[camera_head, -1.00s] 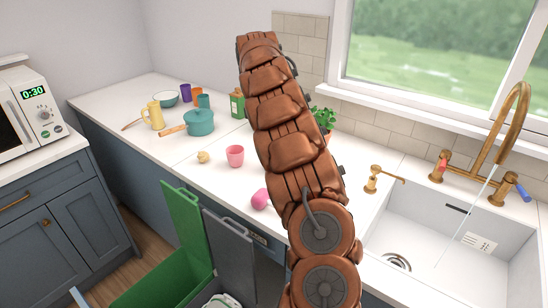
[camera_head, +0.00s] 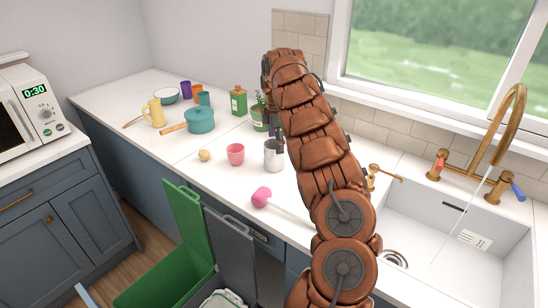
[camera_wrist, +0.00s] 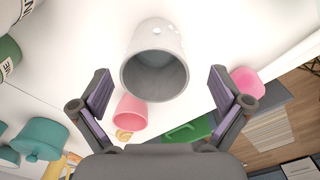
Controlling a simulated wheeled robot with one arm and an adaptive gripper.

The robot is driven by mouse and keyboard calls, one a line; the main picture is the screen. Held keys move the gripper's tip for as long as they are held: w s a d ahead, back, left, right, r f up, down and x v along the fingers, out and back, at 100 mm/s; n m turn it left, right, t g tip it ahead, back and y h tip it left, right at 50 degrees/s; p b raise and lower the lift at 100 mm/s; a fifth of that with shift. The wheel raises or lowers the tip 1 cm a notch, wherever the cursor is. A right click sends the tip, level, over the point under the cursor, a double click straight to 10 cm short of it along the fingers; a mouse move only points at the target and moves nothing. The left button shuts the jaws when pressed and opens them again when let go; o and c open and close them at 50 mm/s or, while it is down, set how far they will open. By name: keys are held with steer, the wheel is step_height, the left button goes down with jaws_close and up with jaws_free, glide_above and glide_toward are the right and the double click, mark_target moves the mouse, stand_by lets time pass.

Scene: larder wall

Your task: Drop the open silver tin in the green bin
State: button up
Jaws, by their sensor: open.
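The open silver tin (camera_head: 273,157) stands upright on the white counter, right of the pink cup and partly beside my arm. In the wrist view the tin (camera_wrist: 155,62) is ahead of my gripper, its open dark mouth towards the camera. My gripper (camera_wrist: 162,92) is open and empty, with one finger on each side of the tin's mouth and no visible contact. In the head view my arm largely hides the gripper. The green bin (camera_head: 158,286) is below the counter front with its green lid (camera_head: 185,220) raised; a green part (camera_wrist: 188,131) shows in the wrist view.
A grey bin (camera_head: 232,255) adjoins the green bin. The sink (camera_head: 450,240) is at right.

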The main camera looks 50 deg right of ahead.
mark_target(273, 163)
steer(key=f+p, duration=0.1)
steer(key=f, duration=0.1)
steer(key=f+p, duration=0.1)
steer(key=f, duration=0.1)
steer(key=shift+w+a+p, duration=0.1)
steer(key=shift+w+p, duration=0.25)
steer(key=shift+w, duration=0.05)
steer(key=shift+f, duration=0.55)
steer(key=shift+c, duration=0.3)
steer(key=c, duration=1.3)
steer(key=shift+r, duration=0.25)
